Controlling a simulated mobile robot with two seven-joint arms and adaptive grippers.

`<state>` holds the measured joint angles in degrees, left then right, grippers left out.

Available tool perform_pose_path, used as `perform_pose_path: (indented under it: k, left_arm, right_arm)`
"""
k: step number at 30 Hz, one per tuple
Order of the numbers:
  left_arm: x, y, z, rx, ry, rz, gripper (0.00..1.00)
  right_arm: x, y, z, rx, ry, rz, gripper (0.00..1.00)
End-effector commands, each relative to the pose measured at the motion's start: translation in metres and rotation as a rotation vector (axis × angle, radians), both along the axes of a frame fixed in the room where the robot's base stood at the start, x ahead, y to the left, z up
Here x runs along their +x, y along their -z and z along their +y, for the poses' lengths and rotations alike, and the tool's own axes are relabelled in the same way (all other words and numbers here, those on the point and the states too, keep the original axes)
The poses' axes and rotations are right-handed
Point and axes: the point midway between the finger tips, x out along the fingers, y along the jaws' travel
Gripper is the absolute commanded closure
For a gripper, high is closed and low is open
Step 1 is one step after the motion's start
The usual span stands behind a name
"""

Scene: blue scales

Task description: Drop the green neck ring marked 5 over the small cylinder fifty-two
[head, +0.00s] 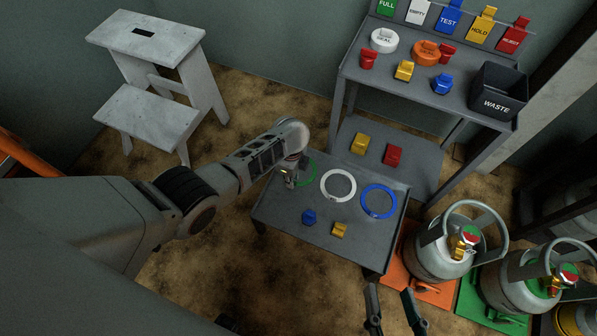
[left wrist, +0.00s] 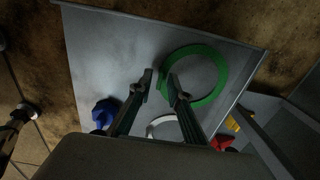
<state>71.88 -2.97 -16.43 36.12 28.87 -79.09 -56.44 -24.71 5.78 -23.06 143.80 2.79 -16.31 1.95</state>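The green neck ring (head: 309,170) lies on the low grey table, partly hidden by my left gripper (head: 290,180) in the head view. In the left wrist view the ring (left wrist: 222,88) lies flat, with my left gripper's fingertips (left wrist: 160,78) apart at its near-left rim. I cannot tell whether they touch it. My right gripper (head: 390,290) is open and empty at the bottom of the head view. Small grey cylinders stand at the right, one on an orange mat (head: 442,255) and one on a green mat (head: 520,285). Their numbers and the ring's mark are not readable.
The low table (head: 290,215) also holds a white ring (head: 325,193), a blue ring (head: 365,205), and blue and yellow clips. A taller bench behind bears tags, seals and a waste bin (head: 497,90). A step stool (head: 150,110) stands at upper left.

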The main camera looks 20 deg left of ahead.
Motion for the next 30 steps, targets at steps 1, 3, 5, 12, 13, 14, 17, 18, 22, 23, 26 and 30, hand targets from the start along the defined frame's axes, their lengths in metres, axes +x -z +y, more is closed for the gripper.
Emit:
perform_pose_path:
  k: [1,3,5,12,13,14,17,18,22,23,26,30]
  left_arm:
    - [0.000,0.000,0.000,0.000,0.000,0.000,0.99]
    - [0.000,0.000,0.000,0.000,0.000,0.001,1.00]
    - [0.000,0.000,0.000,0.000,0.000,0.001,1.00]
    - [0.000,-0.003,0.000,0.000,0.000,0.000,1.00]
    - [0.000,-0.004,0.000,0.000,0.000,-0.001,1.00]
    - [0.001,-0.005,0.000,0.000,0.000,-0.001,1.00]
    - [0.001,-0.009,0.000,0.000,0.000,-0.003,1.00]
    - [0.002,-0.011,0.000,0.000,0.000,-0.003,1.00]
    - [0.002,-0.015,0.000,0.000,0.000,-0.003,1.00]
    - [0.002,-0.016,0.000,0.000,0.000,-0.003,1.00]
    - [0.001,-0.019,0.000,0.000,-0.001,-0.003,1.00]
    - [0.001,-0.024,0.000,0.000,-0.001,-0.002,1.00]
  right_arm:
    - [0.000,0.000,0.000,-0.002,0.000,0.001,0.60]
    - [0.000,0.001,-0.001,-0.004,0.000,0.000,0.60]
    - [0.000,0.001,-0.001,-0.005,0.000,0.001,0.60]
    - [0.000,-0.001,-0.003,-0.011,-0.003,-0.004,0.60]
    - [0.001,-0.002,-0.003,-0.011,-0.003,-0.006,0.60]
    - [0.001,-0.003,-0.003,-0.011,-0.002,-0.009,0.60]
    - [0.003,-0.008,-0.002,-0.011,-0.003,-0.019,0.60]
    - [0.004,-0.010,-0.002,-0.011,-0.003,-0.022,0.60]
    - [0.007,-0.015,-0.002,-0.010,-0.003,-0.034,0.60]
    - [0.007,-0.017,-0.002,-0.010,-0.003,-0.037,0.60]
    - [0.009,-0.021,-0.002,-0.009,-0.002,-0.045,0.60]
    - [0.012,-0.027,-0.002,-0.010,-0.002,-0.058,0.60]
